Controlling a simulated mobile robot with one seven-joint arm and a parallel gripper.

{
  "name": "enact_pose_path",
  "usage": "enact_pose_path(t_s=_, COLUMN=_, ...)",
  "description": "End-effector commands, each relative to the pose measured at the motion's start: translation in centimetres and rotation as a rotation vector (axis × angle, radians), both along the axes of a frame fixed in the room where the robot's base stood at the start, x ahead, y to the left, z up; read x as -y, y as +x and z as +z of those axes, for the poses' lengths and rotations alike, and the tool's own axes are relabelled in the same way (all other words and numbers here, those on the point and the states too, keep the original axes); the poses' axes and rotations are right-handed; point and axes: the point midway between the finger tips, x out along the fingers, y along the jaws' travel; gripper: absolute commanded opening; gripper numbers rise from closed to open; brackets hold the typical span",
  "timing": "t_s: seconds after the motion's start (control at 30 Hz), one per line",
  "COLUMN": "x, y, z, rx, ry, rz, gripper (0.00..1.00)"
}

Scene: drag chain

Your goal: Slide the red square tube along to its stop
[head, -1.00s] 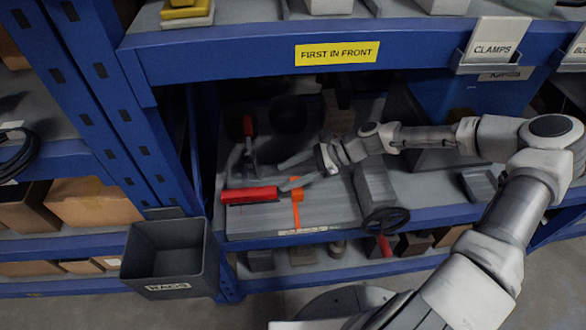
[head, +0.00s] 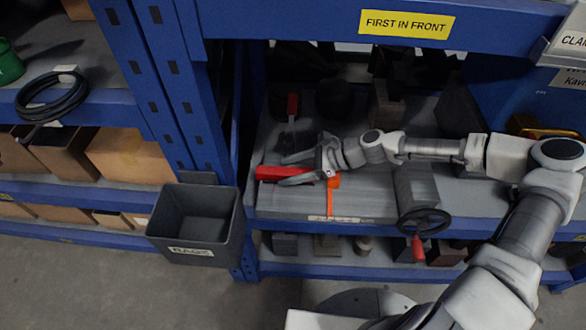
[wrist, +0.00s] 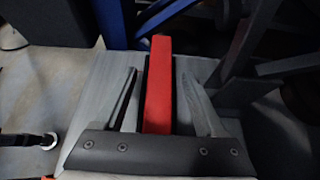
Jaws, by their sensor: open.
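The red square tube (head: 278,173) lies lengthwise on a grey bench plate (head: 290,203) on the shelf. My gripper (head: 283,171) is open around it, with one finger on the far side and one on the near side. In the wrist view the tube (wrist: 158,90) runs between the two spread fingers, and a gap shows on each side, narrower on the left. An orange upright piece (head: 331,198) stands at the plate's front, to the right of the tube. The tube's right end is partly hidden by my gripper. I cannot tell which part is the stop.
A black handwheel with a red handle (head: 423,222) sits at the plate's front right. A red-handled lever (head: 292,106) stands behind the tube. A grey rags bin (head: 195,224) hangs at the left upright. The blue beam (head: 340,20) crosses above my arm.

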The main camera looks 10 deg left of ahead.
Motion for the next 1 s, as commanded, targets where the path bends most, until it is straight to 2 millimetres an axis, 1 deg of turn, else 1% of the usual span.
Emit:
enact_pose_path(t_s=0.03, x=0.0, y=0.0, z=0.0, rx=0.000, ry=0.000, rz=0.000, gripper=0.72)
enact_pose_path(t_s=0.07, x=0.0, y=0.0, z=0.0, rx=0.000, ry=0.000, rz=0.000, gripper=0.67)
enact_pose_path(t_s=0.1, x=0.0, y=0.0, z=0.0, rx=0.000, ry=0.000, rz=0.000, gripper=0.60)
enact_pose_path(t_s=0.17, x=0.0, y=0.0, z=0.0, rx=0.000, ry=0.000, rz=0.000, gripper=0.49)
enact_pose_path(t_s=0.2, x=0.0, y=0.0, z=0.0, rx=0.000, ry=0.000, rz=0.000, gripper=0.42)
enact_pose_path(t_s=0.27, x=0.0, y=0.0, z=0.0, rx=0.000, ry=0.000, rz=0.000, gripper=0.31)
enact_pose_path(t_s=0.3, x=0.0, y=0.0, z=0.0, rx=0.000, ry=0.000, rz=0.000, gripper=0.24)
enact_pose_path(t_s=0.43, x=0.0, y=0.0, z=0.0, rx=0.000, ry=0.000, rz=0.000, gripper=0.01)
enact_pose_path(t_s=0.67, x=0.1, y=0.0, z=0.0, rx=0.000, ry=0.000, rz=0.000, gripper=0.00)
enact_pose_path(t_s=1.0, x=1.2, y=0.1, z=0.0, rx=-0.001, ry=-0.002, rz=-0.004, gripper=0.00)
